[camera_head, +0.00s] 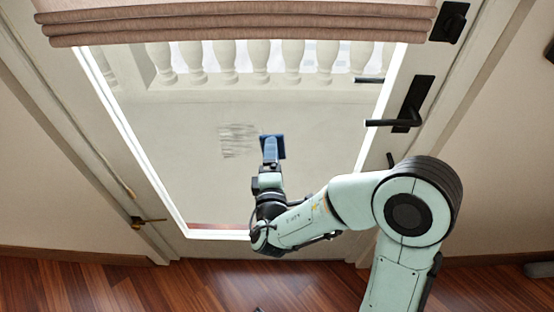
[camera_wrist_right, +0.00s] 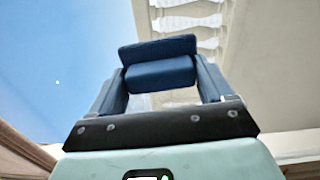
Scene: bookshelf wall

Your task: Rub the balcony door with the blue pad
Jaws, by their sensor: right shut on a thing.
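The balcony door (camera_head: 172,190) has a white frame around a large glass pane. A patch of grey scribbled marks (camera_head: 238,140) shows on the pane, left of the middle. My right gripper (camera_head: 270,148) is shut on the blue pad (camera_head: 281,146), just right of the marks. In the right wrist view the pad (camera_wrist_right: 158,50) sits between the two blue fingers of the right gripper (camera_wrist_right: 160,78). I cannot tell whether the pad touches the glass. My left gripper is not in view.
A black door handle (camera_head: 405,112) juts out on the right of the door. A pinkish-brown blind (camera_head: 240,20) hangs folded across the top. A white balustrade (camera_head: 260,62) shows through the glass. The wooden floor (camera_head: 130,285) in front is mostly clear.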

